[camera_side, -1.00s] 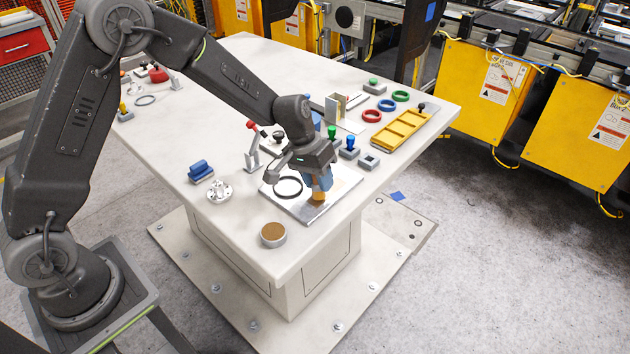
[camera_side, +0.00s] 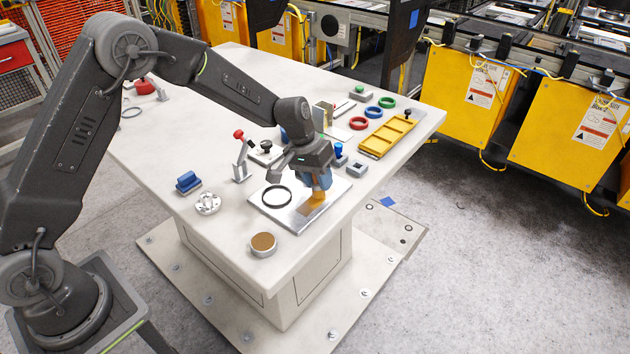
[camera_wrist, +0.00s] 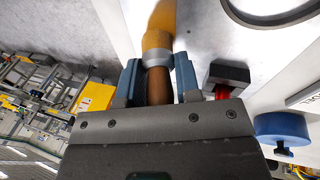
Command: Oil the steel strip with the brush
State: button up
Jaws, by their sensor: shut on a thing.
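My gripper (camera_side: 317,176) is shut on the handle of the brush (camera_wrist: 157,84) and points down at the table. In the wrist view the blue fingers of my gripper (camera_wrist: 157,76) sit on either side of the brown handle, below its grey ferrule. The brush's orange bristles (camera_side: 319,196) are low over the steel strip (camera_side: 301,221), seemingly touching it. An amber patch (camera_side: 311,208) shows on the strip beside the bristles. A round tin with a brown top (camera_side: 263,242) stands near the table's front edge.
A black ring (camera_side: 276,196) lies left of the brush. A red-knobbed lever (camera_side: 240,158), a blue block (camera_side: 188,183) and a metal flange (camera_side: 207,203) stand further left. A yellow tray (camera_side: 387,136) and coloured rings lie behind right. The table's right edge is close.

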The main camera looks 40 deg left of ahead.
jog(key=shift+w+f, duration=0.1)
jog(key=shift+w, duration=1.25)
jog(key=shift+w+r, duration=0.2)
jog(key=shift+w, duration=0.4)
jog(key=shift+s+f, duration=0.2)
jog(key=shift+s, duration=2.25)
jog(key=shift+s+r, duration=0.2)
jog(key=shift+s, duration=0.6)
jog(key=shift+s+f, duration=0.15)
jog(key=shift+s, duration=1.5)
notch_tip(320, 180, up, 6)
